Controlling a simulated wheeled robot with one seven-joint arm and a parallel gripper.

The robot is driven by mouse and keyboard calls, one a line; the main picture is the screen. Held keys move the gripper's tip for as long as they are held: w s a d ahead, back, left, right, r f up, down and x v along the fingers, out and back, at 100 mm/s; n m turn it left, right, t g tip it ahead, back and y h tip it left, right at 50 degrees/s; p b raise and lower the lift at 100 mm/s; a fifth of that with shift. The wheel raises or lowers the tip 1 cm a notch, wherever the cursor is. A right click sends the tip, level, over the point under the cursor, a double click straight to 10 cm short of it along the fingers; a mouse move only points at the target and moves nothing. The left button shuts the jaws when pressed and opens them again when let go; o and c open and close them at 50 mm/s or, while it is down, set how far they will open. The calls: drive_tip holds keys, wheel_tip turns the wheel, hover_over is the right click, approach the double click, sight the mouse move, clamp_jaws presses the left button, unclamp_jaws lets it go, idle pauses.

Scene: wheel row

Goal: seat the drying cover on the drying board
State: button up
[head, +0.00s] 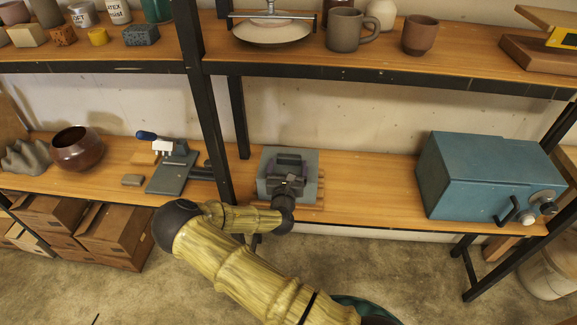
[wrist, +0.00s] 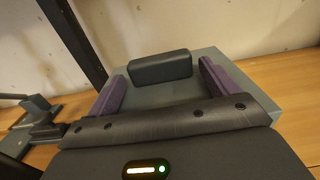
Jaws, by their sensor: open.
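The drying cover (head: 311,162), a grey box-like piece, is on the lower shelf in the head view. Its grey top also shows in the wrist view (wrist: 233,72), with a dark block-shaped handle (wrist: 160,68) on it. The drying board (head: 321,187) seems to be the wooden slats whose ends show under the cover's right and front edges; the cover hides the rest. My gripper (head: 289,160) is over the cover. Its purple fingers are apart, one on each side of the handle, with gaps showing in the wrist view (wrist: 161,86). Whether the cover sits fully down cannot be told.
A black shelf post (head: 208,120) stands close to the left of the cover. Left of it are a grey stand with a blue-handled tool (head: 172,170) and a brown bowl (head: 77,148). A blue kiln-like box (head: 475,175) stands right. Shelf between cover and box is clear.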

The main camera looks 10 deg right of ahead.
drive_tip(key=shift+v, duration=1.4)
drive_tip(key=o, duration=0.3)
drive_tip(key=shift+s, duration=0.1)
drive_tip(key=v, duration=0.7)
idle(1.1)
drive_tip(key=shift+d, duration=0.1)
